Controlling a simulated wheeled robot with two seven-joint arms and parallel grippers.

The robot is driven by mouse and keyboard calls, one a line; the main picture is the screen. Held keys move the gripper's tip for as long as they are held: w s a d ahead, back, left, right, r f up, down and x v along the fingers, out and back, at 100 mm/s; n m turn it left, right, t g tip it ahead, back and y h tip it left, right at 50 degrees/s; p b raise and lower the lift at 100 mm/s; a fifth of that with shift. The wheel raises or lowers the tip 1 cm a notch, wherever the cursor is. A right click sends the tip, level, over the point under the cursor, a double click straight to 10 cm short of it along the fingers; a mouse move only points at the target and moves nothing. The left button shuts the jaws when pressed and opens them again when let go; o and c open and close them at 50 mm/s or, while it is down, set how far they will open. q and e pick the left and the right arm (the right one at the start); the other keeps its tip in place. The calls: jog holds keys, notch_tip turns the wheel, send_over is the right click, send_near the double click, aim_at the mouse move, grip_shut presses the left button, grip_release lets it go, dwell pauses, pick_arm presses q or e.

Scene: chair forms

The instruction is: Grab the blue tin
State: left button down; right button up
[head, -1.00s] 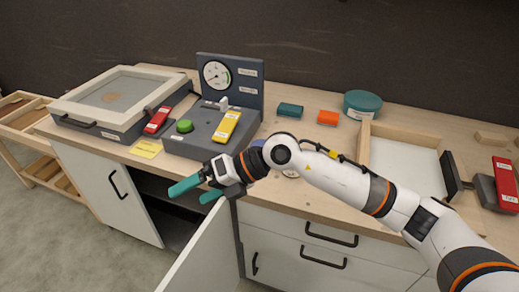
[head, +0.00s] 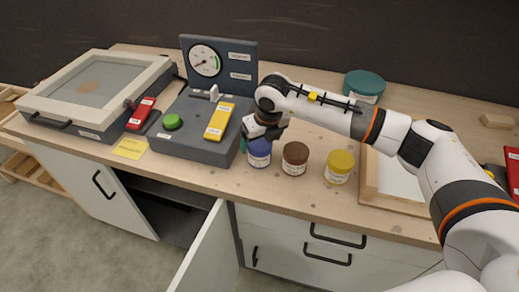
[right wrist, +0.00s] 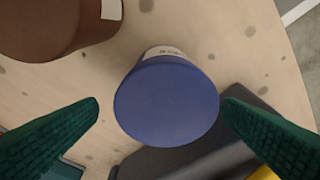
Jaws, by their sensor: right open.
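The blue tin (head: 259,152) stands upright on the worktop, just right of the grey control box, with a white label on its side. In the right wrist view, its round blue lid (right wrist: 167,103) lies between the two green fingers. My right gripper (right wrist: 160,108) is open, with one finger on each side of the tin; the right finger looks close to the lid. In the head view, my right gripper (head: 250,140) is directly above and behind the tin, its fingers mostly hidden. My left gripper is not in view.
A brown tin (head: 295,158) stands close to the right of the blue one, and a yellow tin (head: 339,166) is further right. The grey control box (head: 195,130) is close on the left. A teal tin (head: 364,86) stands at the back. A cabinet door (head: 205,250) hangs open below.

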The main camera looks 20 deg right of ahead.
jog(key=x, duration=0.3)
jog(key=p+x, duration=0.1)
jog(key=shift+s+a+f, duration=0.15)
jog(key=shift+s+f, duration=0.1)
jog(key=shift+w+f, duration=0.1)
jog(key=shift+f, duration=0.15)
jog(key=shift+c, duration=0.3)
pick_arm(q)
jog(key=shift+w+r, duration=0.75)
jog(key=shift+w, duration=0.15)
pick_arm(e)
jog(key=c, duration=1.1)
